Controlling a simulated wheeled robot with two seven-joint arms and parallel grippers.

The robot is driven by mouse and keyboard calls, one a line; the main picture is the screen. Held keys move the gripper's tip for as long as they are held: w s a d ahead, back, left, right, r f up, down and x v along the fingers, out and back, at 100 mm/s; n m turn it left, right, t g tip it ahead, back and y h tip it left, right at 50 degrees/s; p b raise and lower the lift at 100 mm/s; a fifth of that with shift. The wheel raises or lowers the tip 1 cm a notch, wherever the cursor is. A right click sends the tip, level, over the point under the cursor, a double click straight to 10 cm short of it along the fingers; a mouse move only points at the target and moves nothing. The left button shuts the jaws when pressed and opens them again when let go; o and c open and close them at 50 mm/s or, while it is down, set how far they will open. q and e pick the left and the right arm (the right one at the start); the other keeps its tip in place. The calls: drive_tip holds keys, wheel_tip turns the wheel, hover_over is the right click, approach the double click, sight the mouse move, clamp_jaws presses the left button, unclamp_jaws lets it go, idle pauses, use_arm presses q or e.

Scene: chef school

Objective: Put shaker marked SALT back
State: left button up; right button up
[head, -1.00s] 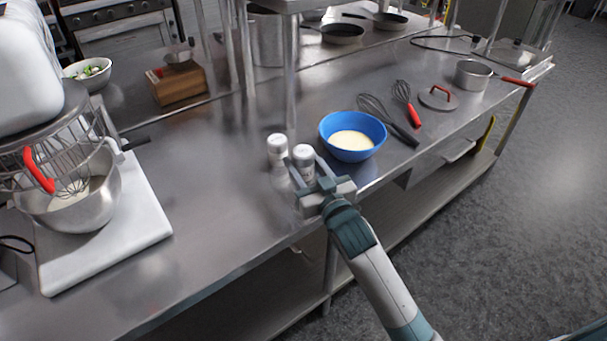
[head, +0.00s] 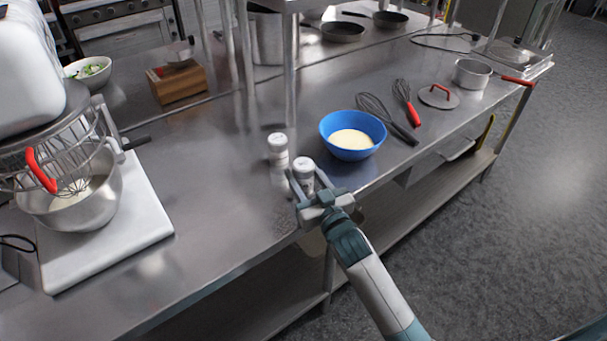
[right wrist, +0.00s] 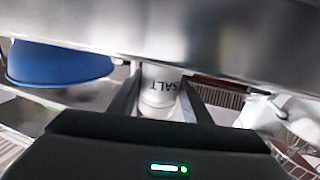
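The shaker marked SALT (head: 304,168) is a white-capped shaker near the front edge of the steel counter. In the right wrist view the SALT lettering shows upside down on the shaker (right wrist: 160,84), between the two fingers. My right gripper (head: 306,183) is shut on this shaker, with one finger on each side of it. I cannot tell whether its base touches the counter. A second, similar shaker (head: 278,148) stands on the counter just behind and left of it; its label is not readable. My left gripper is not in view.
A blue bowl (head: 328,137) with pale contents stands to the right, near the whisks (head: 372,104). A mixer with a steel bowl (head: 98,205) is at the left. A shelf post (head: 291,80) rises behind the shakers. The counter left of the shakers is clear.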

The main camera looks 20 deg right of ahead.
sight(308, 182)
drive_tip(key=shift+o, duration=1.4)
drive_tip(key=shift+s+r, duration=0.1)
drive_tip(key=s, duration=0.2)
drive_tip(key=s+b, duration=0.1)
drive_tip(key=s, duration=0.1)
drive_tip(key=s+d, duration=0.1)
drive_tip(key=s, duration=0.2)
drive_tip(key=shift+s+b, duration=0.1)
drive_tip(key=shift+b, duration=0.25)
use_arm(q)
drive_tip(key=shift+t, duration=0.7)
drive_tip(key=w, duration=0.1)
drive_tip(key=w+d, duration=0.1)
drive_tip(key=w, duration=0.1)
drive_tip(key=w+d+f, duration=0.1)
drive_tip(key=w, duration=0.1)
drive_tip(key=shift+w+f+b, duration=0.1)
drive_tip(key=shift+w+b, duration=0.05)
drive_tip(key=shift+b, duration=0.25)
use_arm(e)
drive_tip(key=s, duration=0.4)
drive_tip(key=shift+s+d, duration=0.25)
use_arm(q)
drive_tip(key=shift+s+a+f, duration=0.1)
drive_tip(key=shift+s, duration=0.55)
